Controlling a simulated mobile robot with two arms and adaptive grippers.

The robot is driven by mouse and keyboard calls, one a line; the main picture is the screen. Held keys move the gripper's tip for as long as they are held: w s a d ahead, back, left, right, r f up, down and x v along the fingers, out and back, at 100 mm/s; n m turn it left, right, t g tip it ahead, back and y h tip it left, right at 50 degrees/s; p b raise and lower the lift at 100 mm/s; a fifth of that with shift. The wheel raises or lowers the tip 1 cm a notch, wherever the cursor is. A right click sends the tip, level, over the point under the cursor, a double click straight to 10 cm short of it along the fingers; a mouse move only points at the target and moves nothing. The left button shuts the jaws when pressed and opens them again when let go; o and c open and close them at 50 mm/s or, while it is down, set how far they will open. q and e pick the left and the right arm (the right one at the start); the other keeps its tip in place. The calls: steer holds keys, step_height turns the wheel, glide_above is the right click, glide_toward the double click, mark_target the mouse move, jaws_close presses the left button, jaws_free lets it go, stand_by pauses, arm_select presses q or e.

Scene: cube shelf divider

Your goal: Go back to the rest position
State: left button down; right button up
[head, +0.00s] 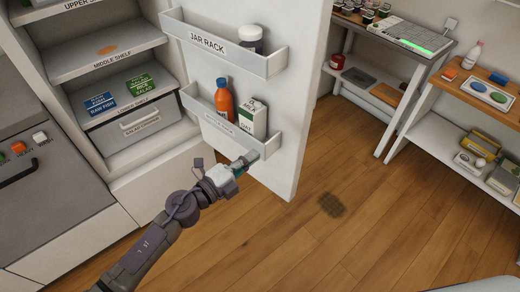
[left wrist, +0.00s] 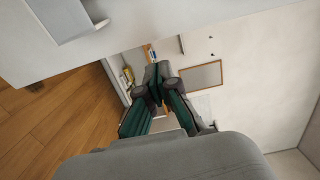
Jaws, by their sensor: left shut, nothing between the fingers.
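My left gripper (head: 246,163) is in front of the open fridge door (head: 310,95), by the lower door rack (head: 262,146). I cannot tell whether it touches the rack. In the left wrist view its fingers (left wrist: 158,75) are together with nothing between them. My right gripper is in neither view.
The lower door rack holds an orange bottle (head: 223,101) and a milk carton (head: 252,117). Fridge shelves (head: 105,62) are at the left, side tables (head: 468,92) at the right. The wood floor (head: 290,245) is mostly clear.

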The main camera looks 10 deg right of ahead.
arm_select(q)
steer(key=shift+s+a, duration=0.15)
steer(key=shift+s, duration=0.05)
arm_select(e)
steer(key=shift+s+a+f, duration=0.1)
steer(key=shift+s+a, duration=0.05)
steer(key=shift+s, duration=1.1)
